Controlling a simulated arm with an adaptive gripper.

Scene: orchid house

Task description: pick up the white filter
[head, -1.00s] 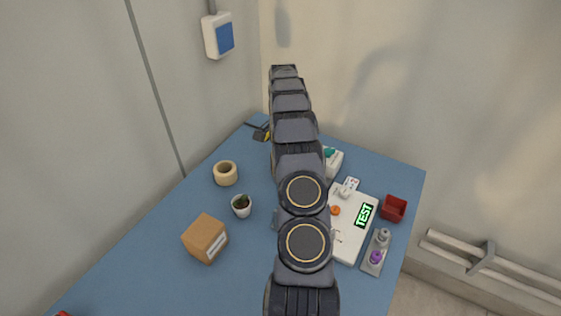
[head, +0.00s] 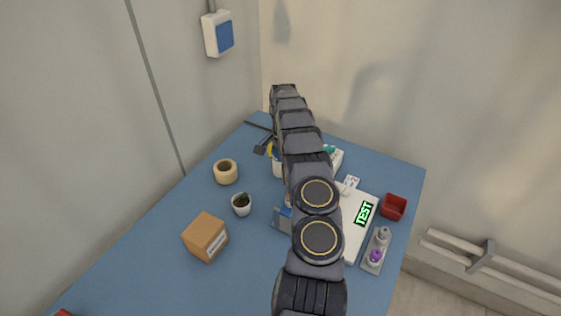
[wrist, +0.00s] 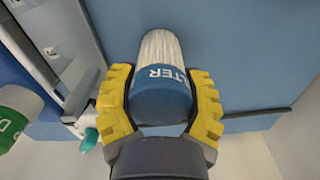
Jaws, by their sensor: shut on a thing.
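The white filter (wrist: 160,47) has a pleated white body and a blue cap lettered "LTER" in the part that shows. In the wrist view my gripper (wrist: 162,76) is shut on it, with a yellow finger on each side of the blue cap. The white body points away from my wrist. In the head view the filter (head: 278,170) shows partly at the left of my arm, white end down, with a bit of yellow finger above it. The rest of my gripper is hidden there. I cannot tell how high the filter is above the table.
Dark objects lie near the back corner. The left front is mostly clear.

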